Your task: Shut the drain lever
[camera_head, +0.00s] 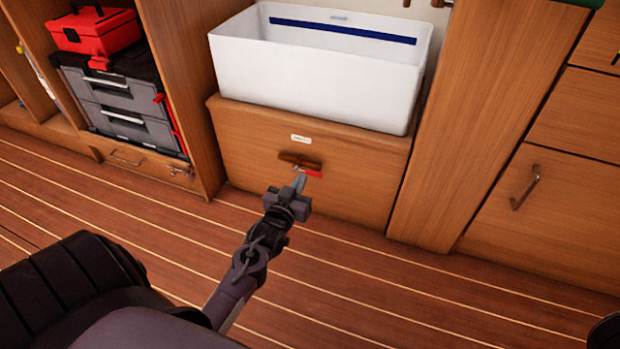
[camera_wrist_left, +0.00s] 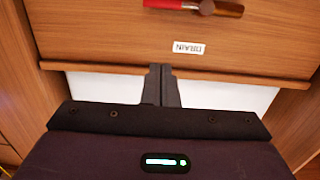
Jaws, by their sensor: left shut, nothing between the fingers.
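The drain valve (camera_head: 297,161) is a bronze-brown fitting on the front of a low wooden locker, with a red lever handle (camera_head: 314,174) pointing right in the head view. The small white DRAIN label (camera_head: 301,139) is above it. My left gripper (camera_head: 299,181) is shut and empty, its tip overlapping the valve area in the head view; I cannot tell whether it touches. The left wrist view looks inverted: the red handle (camera_wrist_left: 171,4) and bronze fitting (camera_wrist_left: 220,8) are cut by the top edge, and the shut fingertips (camera_wrist_left: 161,68) appear below the label (camera_wrist_left: 189,48), apart from the lever.
A white tub (camera_head: 310,75) sits on the locker (camera_head: 250,150). A shelf at left holds a red toolbox (camera_head: 100,32) and grey drawer cases (camera_head: 120,110). A wooden upright and cabinet (camera_head: 545,190) stand right. The striped floor (camera_head: 400,290) is clear.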

